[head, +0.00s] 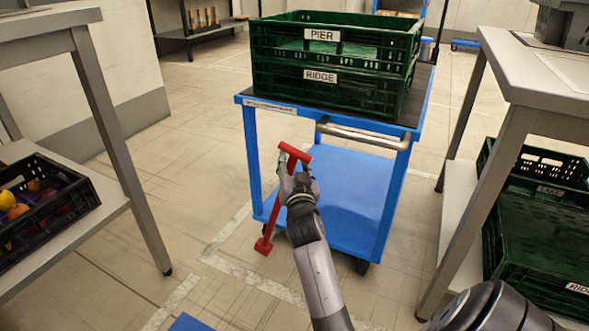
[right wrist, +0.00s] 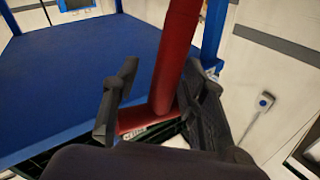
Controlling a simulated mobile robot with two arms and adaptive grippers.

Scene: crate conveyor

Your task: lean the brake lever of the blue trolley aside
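The blue trolley (head: 335,180) stands in the middle of the head view. Its red brake lever (head: 270,222) rises at the trolley's near left corner from a red foot to a red crossbar. In the picture its top lies to the right of its foot. My right gripper (head: 298,182) is just below the crossbar. In the right wrist view the lever (right wrist: 175,60) passes between the fingers of my right gripper (right wrist: 160,100). The left finger stands clear of the shaft; the right finger is close against it, contact unclear. My left gripper is not in view.
Two stacked green crates (head: 335,58), labelled PIER and RIDGE, sit on the trolley top. A metal push handle (head: 362,137) runs along its near edge. A table with a black fruit crate (head: 60,215) stands left; a bench (head: 520,85) with green crates below stands right.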

